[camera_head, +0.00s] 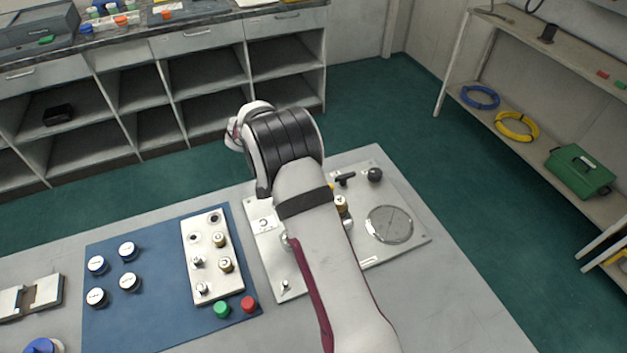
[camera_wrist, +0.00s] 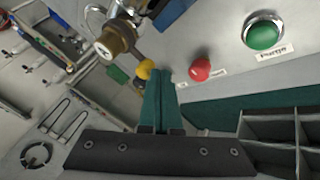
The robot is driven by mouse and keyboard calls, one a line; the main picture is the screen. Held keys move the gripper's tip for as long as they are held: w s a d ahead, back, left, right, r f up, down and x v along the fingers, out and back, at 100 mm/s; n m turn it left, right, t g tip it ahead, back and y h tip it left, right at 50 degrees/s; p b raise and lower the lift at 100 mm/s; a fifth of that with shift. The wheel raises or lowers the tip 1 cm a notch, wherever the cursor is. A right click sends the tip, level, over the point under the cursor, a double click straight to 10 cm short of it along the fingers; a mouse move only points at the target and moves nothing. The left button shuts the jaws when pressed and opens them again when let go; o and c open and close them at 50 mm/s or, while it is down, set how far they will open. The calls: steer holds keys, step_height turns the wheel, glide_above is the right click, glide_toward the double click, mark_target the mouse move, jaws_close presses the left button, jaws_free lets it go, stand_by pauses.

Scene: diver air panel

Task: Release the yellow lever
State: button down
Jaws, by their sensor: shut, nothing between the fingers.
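The yellow lever's round yellow knob (camera_wrist: 145,68) shows in the wrist view, just left of my fingertips. A dark stem below it is partly hidden by my fingers. My gripper (camera_wrist: 160,73) has its two teal fingers together with nothing between them. The fingertips are right beside the knob; I cannot tell whether they touch it. In the head view only a small yellow bit (camera_head: 332,186) shows at the edge of my arm, which hides my fingers and much of the metal panel (camera_head: 408,207).
In the wrist view a red knob (camera_wrist: 200,70) stands right of the fingers, a green button (camera_wrist: 263,31) farther right, and a brass fitting (camera_wrist: 115,38) upper left. In the head view a black ball knob (camera_head: 375,174) and round disc (camera_head: 389,224) are on the panel. A blue mat (camera_head: 150,318) lies left.

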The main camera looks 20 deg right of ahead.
steer(key=shift+w+d+m+g, duration=0.15)
steer(key=shift+d+m+g, duration=0.25)
steer(key=shift+m, duration=0.3)
steer(key=s+d+m+g+y, duration=0.1)
steer(key=d+m+g, duration=0.2)
steer(key=d+m, duration=0.2)
steer(key=shift+d+y, duration=0.3)
steer(key=shift+d, duration=0.7)
steer(key=shift+a, duration=0.1)
stand_by(1.2)
steer(key=shift+s+a, duration=0.4)
steer(key=shift+a, duration=0.4)
steer(key=v, duration=0.7)
steer(key=shift+w+d+r, duration=0.25)
steer(key=shift+w+r, duration=0.1)
